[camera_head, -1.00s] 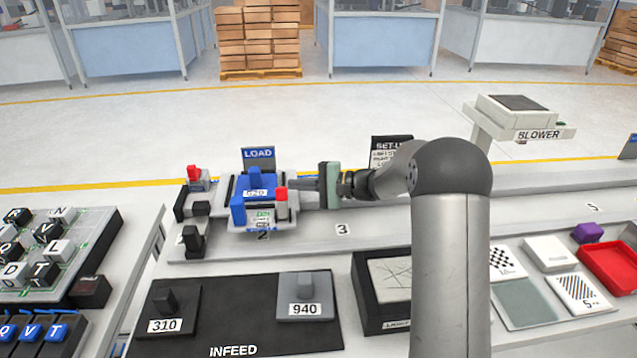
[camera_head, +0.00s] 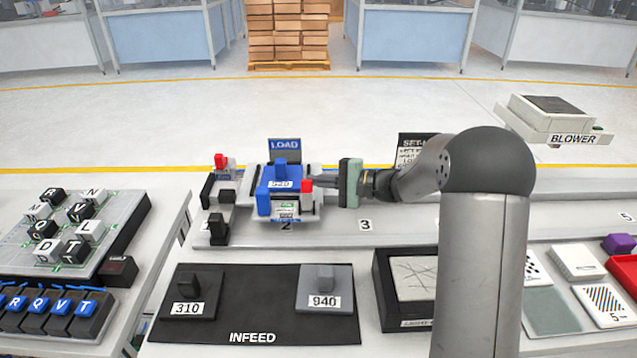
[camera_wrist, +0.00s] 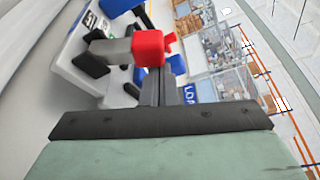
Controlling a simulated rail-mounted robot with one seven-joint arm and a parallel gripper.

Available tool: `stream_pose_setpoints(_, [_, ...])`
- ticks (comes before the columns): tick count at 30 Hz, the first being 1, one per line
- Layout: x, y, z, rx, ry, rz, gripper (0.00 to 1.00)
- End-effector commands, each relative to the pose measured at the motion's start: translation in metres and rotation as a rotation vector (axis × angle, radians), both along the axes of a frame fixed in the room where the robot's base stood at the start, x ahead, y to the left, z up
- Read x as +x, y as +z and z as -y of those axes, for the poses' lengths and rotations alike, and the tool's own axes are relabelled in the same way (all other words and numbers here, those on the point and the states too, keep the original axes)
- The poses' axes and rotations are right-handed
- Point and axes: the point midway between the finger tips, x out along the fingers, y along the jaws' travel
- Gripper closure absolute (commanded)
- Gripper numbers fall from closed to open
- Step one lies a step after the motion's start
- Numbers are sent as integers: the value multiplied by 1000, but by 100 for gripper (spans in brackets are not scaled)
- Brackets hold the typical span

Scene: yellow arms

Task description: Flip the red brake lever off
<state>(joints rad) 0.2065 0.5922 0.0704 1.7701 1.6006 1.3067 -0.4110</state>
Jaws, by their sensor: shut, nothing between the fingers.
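A red-tipped lever (camera_head: 307,186) with a pale grey body stands at the right side of the blue and white carriage labelled 520 (camera_head: 280,183), at station 2 on the rail. In the wrist view the red tip (camera_wrist: 148,47) caps a grey arm and lies just beyond my fingertips. My gripper (camera_head: 320,181) reaches in from the right, level with the lever. Its dark fingers (camera_wrist: 168,92) are shut with nothing between them. They look very close to the red tip; I cannot tell whether they touch it. A second red knob (camera_head: 221,161) sits behind the rail's left end.
A blue LOAD sign (camera_head: 285,146) stands behind the carriage and a black set-up sign (camera_head: 416,146) stands behind my arm. The black INFEED mat (camera_head: 253,325) in front holds blocks 310 (camera_head: 188,295) and 940 (camera_head: 325,288). The rail right of the carriage is clear near number 3.

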Motion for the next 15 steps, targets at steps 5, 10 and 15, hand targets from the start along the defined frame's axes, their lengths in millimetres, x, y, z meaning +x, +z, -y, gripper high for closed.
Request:
stream_pose_setpoints(5, [-4, -6, 0, -3, -1, 82, 100])
stream_pose_setpoints(10, [-11, -6, 0, -9, -1, 210, 100])
stream_pose_setpoints(15, [-20, -3, -1, -15, 0, 364, 100])
